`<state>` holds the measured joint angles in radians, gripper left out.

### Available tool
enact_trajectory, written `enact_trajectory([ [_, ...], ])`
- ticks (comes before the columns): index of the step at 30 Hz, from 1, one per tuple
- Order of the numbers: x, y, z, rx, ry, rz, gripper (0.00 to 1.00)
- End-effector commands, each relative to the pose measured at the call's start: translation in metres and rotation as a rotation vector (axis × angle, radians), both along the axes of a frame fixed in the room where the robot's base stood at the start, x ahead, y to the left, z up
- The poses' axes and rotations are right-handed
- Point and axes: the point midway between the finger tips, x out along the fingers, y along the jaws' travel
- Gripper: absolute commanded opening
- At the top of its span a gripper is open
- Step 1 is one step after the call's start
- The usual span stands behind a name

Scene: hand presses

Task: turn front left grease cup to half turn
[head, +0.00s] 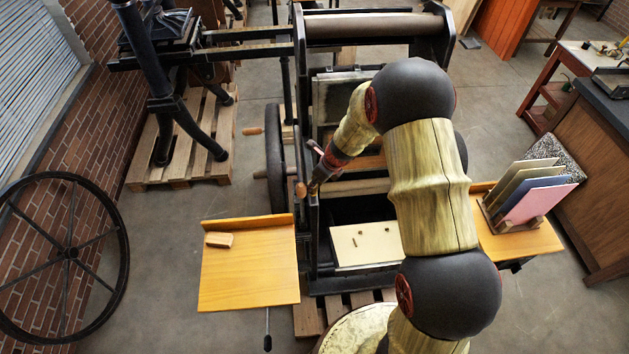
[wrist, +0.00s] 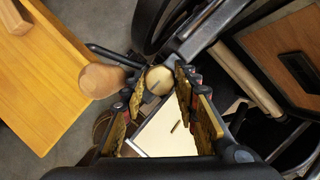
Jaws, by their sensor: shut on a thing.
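The front left grease cup (wrist: 158,78) is a round, pale brass-coloured cap with a dark line across its top, on the press frame's front left corner. It shows in the wrist view between the fingertips. My gripper (wrist: 161,88) has a finger on either side of the cup and is shut on it. In the head view my gripper (head: 316,186) points down at the front left of the press (head: 313,240). There it hides the cup. How far the cup is turned I cannot tell.
A rounded wooden handle (wrist: 100,80) is close to the left of the fingers. An orange-brown wooden side shelf (head: 248,275) with a small wooden block (head: 219,240) is left of the press. A spoked flywheel (head: 70,255) is at far left. My arm covers the press's right side.

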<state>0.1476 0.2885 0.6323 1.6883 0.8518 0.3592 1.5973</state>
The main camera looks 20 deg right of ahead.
Motion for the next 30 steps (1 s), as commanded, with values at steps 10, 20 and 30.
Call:
enact_trajectory([
  [10, 0.0012, 0.0, 0.0007, 0.0, -0.003, -0.03, 0.05],
  [20, 0.0011, 0.0, 0.0007, 0.0, -0.002, -0.029, 0.36],
  [30, 0.0003, 0.0003, 0.0001, 0.001, 0.0, -0.028, 0.48],
])
